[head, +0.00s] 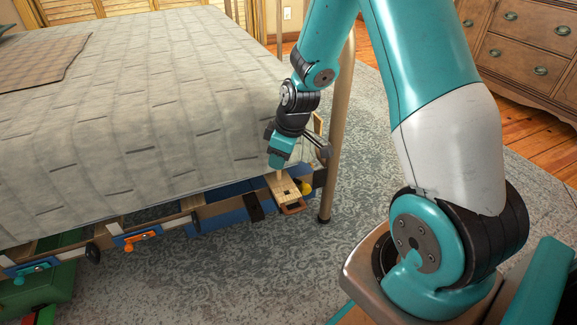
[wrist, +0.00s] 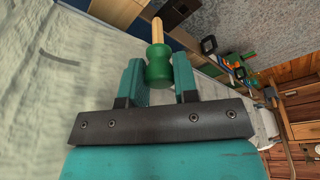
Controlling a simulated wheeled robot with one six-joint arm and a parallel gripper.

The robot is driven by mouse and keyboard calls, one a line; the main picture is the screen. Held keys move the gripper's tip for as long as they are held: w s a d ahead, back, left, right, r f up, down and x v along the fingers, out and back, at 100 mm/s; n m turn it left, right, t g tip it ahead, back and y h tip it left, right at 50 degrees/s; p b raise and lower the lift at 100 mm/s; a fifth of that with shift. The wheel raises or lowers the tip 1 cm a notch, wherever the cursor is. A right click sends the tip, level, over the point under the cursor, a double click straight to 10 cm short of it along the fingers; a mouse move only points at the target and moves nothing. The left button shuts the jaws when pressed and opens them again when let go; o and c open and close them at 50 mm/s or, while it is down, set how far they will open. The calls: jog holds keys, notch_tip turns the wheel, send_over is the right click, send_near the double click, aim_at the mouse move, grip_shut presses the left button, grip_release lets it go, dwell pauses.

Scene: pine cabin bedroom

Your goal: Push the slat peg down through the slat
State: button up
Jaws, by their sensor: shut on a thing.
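My gripper (head: 279,160) is shut on a green-handled wooden pin (wrist: 159,64). In the wrist view the two teal fingers of my gripper (wrist: 160,80) flank its round green handle, and its pale wooden shaft points away from them. In the head view my gripper is by the bed's near right corner, above a short pale wooden slat (head: 286,189). The slat has a dark square hole in it. The shaft comes down close to the slat's far end; I cannot tell whether it touches. No separate slat peg can be made out.
The bed (head: 160,100) stands close on the left of my gripper. A metal bed post (head: 338,130) rises just to its right. Blue and orange clamps sit along the bed rail.

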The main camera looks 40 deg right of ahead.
jog(key=d+f+n, duration=0.1)
jog(key=d+n+b, duration=0.1)
jog(key=n, duration=0.1)
jog(key=shift+w+d+f+g+y, duration=0.15)
jog(key=shift+d+f+g+y, duration=0.15)
jog(key=shift+f+y, duration=0.1)
jog(key=shift+f, duration=0.1)
jog(key=b, duration=0.7)
send_over(283, 192)
jog(key=shift+f, duration=3.45)
jog(key=shift+s+d+f+b, duration=0.2)
jog(key=shift+f+b, duration=0.1)
jog(key=shift+f, duration=0.25)
jog(key=shift+s+d+f+b, duration=0.2)
jog(key=shift+f+b, duration=0.1)
jog(key=shift+f, duration=0.2)
jog(key=o, duration=1)
jog(key=shift+r, duration=0.1)
jog(key=p+v, duration=0.9)
jog(key=v, duration=0.8)
jog(key=shift+r, duration=0.15)
jog(key=shift+a, duration=0.1)
